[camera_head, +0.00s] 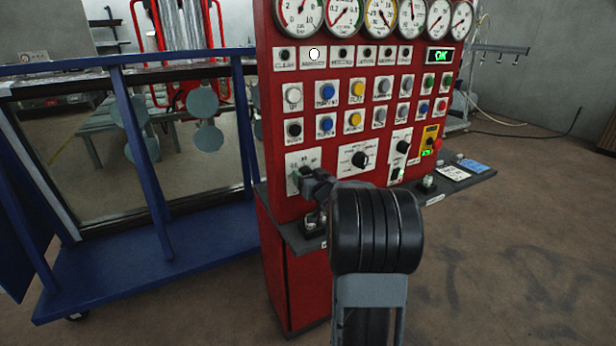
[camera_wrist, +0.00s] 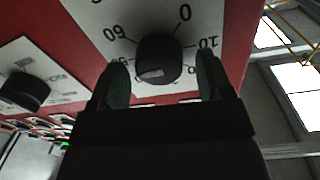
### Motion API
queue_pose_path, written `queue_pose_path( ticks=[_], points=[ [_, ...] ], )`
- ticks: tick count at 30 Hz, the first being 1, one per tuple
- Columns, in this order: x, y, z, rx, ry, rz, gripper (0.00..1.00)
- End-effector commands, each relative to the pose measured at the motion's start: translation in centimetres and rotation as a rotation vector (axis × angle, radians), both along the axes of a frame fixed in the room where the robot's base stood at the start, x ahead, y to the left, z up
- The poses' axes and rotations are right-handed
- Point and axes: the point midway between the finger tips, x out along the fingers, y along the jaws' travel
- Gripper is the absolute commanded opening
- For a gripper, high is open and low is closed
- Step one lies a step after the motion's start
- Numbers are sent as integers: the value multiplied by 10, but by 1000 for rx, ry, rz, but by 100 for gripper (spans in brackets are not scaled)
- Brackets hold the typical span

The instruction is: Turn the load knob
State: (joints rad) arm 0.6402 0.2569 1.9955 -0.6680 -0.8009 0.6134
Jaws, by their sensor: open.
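A round black knob (camera_wrist: 158,58) on a white dial plate with printed numbers sits between the two fingers of my gripper (camera_wrist: 160,76) in the wrist view. The fingers are open, one on each side of the knob. Whether they touch it cannot be told. In the head view my gripper (camera_head: 308,182) is at the lower-left dial plate (camera_head: 301,158) on the red control panel (camera_head: 268,100), and it mostly hides the knob there. I cannot read the word "load" on this plate.
A second black knob (camera_wrist: 25,90) is beside it in the wrist view; a middle knob (camera_head: 360,159) and a right knob (camera_head: 403,147) show in the head view. Rows of buttons and gauges are above. A grey shelf (camera_head: 455,184) juts out below. A blue frame (camera_head: 135,150) stands left.

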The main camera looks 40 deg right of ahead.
Motion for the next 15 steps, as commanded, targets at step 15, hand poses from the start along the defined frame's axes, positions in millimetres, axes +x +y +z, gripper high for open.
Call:
queue_pose_path(
  ticks=[15],
  points=[
    [2,0,0,0,-1,0,56]
  ],
)
